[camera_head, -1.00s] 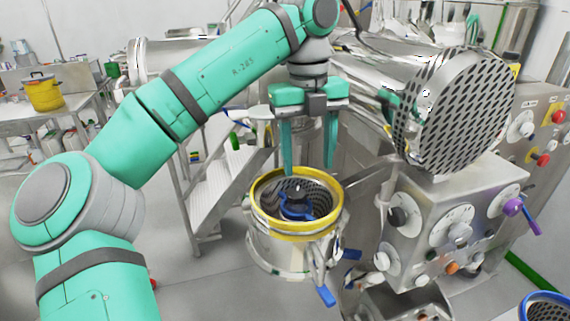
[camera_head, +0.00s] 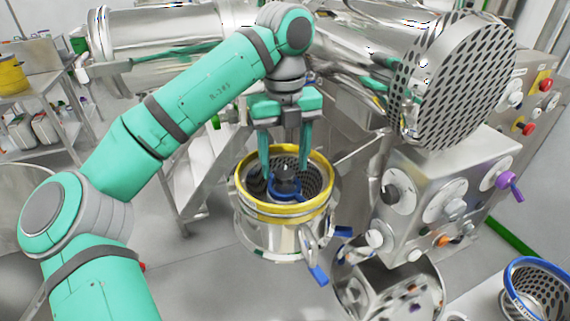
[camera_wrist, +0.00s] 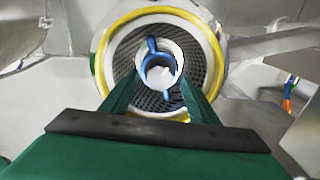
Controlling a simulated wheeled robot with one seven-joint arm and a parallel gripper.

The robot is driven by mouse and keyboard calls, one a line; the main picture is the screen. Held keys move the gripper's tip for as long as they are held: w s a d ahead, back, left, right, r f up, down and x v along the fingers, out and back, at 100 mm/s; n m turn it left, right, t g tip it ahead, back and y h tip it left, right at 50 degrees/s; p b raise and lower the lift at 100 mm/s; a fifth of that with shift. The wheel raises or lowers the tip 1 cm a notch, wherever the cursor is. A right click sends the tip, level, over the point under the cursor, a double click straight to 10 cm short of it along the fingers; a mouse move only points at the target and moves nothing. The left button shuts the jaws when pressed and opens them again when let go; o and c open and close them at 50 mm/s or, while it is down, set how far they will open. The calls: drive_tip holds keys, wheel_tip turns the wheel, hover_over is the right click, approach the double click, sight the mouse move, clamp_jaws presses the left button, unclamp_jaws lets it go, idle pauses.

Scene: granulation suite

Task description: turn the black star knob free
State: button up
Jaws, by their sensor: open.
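The black star knob (camera_head: 287,174) shows as a small dark shape above a blue part (camera_head: 284,189) in the middle of a perforated basket (camera_head: 312,181). The basket sits inside a steel vessel with a yellow rim (camera_head: 284,210). My gripper (camera_head: 284,165) points straight down with its two green fingers apart, one on each side of the knob; their tips reach to about the rim or just inside it. In the wrist view the blue part (camera_wrist: 151,61) with two lugs lies between the fingers (camera_wrist: 158,96). The knob is not clear there. Contact cannot be told.
A large perforated drum end (camera_head: 455,85) stands right of the vessel, above a steel control box (camera_head: 462,180) with knobs. A blue-rimmed basket (camera_head: 540,290) is at the lower right. Steel steps (camera_head: 190,180) stand behind on the left.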

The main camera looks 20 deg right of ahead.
drive_tip(key=shift+f, duration=0.65)
drive_tip(key=shift+a, duration=0.1)
drive_tip(key=shift+s, duration=0.1)
drive_tip(key=shift+c, duration=1.2)
drive_tip(key=c, duration=0.8)
